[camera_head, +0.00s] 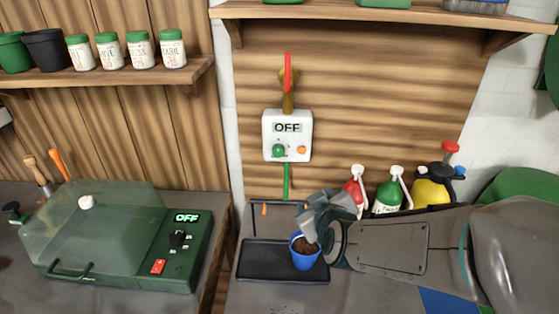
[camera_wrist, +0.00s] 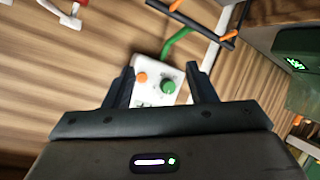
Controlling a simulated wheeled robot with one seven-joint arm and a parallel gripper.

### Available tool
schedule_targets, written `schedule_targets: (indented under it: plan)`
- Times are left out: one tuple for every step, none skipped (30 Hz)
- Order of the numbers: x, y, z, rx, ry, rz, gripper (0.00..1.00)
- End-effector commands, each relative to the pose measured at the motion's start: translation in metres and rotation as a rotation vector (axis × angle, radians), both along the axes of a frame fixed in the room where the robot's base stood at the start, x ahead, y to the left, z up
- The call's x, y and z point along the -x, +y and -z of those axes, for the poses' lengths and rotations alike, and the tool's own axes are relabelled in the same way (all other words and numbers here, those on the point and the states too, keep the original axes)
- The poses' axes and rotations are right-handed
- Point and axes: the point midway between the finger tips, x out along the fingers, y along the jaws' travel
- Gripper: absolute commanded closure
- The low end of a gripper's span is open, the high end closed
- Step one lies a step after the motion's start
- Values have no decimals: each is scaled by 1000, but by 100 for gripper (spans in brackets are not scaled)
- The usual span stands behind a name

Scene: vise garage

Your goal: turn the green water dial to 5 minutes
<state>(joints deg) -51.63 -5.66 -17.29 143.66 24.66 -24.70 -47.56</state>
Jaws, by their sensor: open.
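The white water timer box (camera_head: 287,147) hangs on the wooden wall, and its display (camera_head: 287,128) reads OFF. The green water dial (camera_head: 278,151) is at its lower left, beside an orange button (camera_head: 301,150). A green hose runs down from the box. My gripper (camera_head: 312,212) is below and slightly right of the box, apart from it, over a blue pot. In the wrist view the green dial (camera_wrist: 168,87) and orange button (camera_wrist: 142,77) show between the two fingers of my gripper (camera_wrist: 160,85), which is open and empty. The box's display is mostly hidden there.
A blue pot of soil (camera_head: 304,256) stands on a black tray (camera_head: 262,268) below my gripper. Red, green and yellow spray bottles (camera_head: 388,197) stand at the right. A green lidded device (camera_head: 180,245), also showing OFF, is at the left. A shelf (camera_head: 380,15) is above.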

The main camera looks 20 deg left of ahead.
Motion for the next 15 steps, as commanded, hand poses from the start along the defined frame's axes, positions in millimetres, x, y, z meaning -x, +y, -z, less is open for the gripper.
schedule_targets:
  plan:
    - [1,16,4,32,-65,-24,49]
    - [0,23,3,53,-110,-30,49]
    - [1,31,1,79,-170,-38,49]
    - [1,37,0,101,-214,-42,49]
    - [2,42,-1,121,-256,-44,49]
    - [4,49,-4,149,-311,-48,49]
    - [6,53,-5,169,-349,-47,49]
    - [8,57,-7,186,-386,-47,49]
    - [10,62,-10,209,-429,-45,49]
    - [11,64,-11,225,-458,-44,49]
    - [13,67,-13,238,-485,-42,49]
    - [15,69,-15,254,-514,-39,49]
    - [17,71,-16,264,-532,-38,49]
    - [18,72,-18,272,-548,-35,49]
    - [18,73,-19,281,-565,-32,49]
